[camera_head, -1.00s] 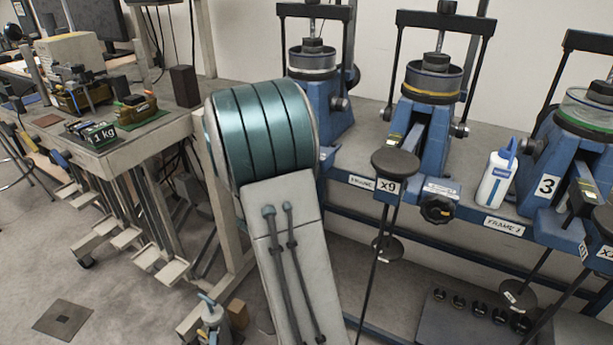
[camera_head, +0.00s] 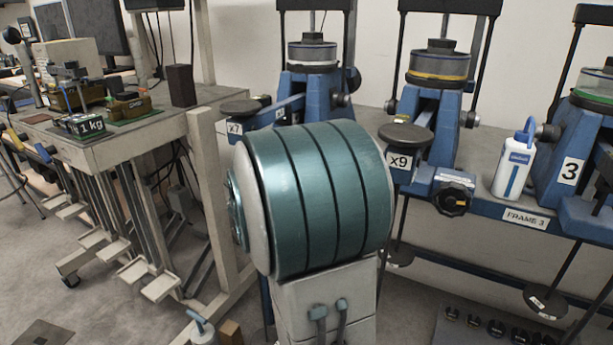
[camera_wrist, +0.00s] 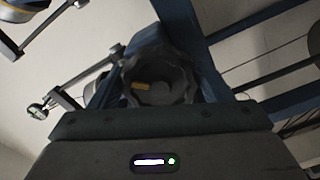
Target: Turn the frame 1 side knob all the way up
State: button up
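The left blue lever frame, frame 1 by its place in the row (camera_head: 315,85), stands behind my arm in the head view. My arm hides its lower right part, where a side knob could be. In the wrist view a dark scalloped knob (camera_wrist: 160,78) with a small yellow mark is straight ahead of my gripper (camera_wrist: 160,145). I cannot read which frame it belongs to. The gripper's dark housing, with a lit display, fills the bottom of the wrist view. Its fingers do not show, and I cannot tell whether it touches the knob. The head view does not show the gripper.
The middle frame (camera_head: 435,95) has a similar black knob (camera_head: 450,199) and an x9 weight hanger (camera_head: 405,137). A white bottle (camera_head: 513,165) stands left of frame 3 (camera_head: 570,150). A side table (camera_head: 150,135) with a 1 kg weight box is at left.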

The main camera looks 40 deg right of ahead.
jog(key=shift+o, duration=0.3)
jog(key=shift+s+a+f+b, duration=0.1)
jog(key=shift+a+b, duration=0.25)
jog(key=shift+a, duration=0.05)
jog(key=b+v, duration=0.2)
jog(key=v, duration=0.3)
jog(key=shift+s, duration=0.1)
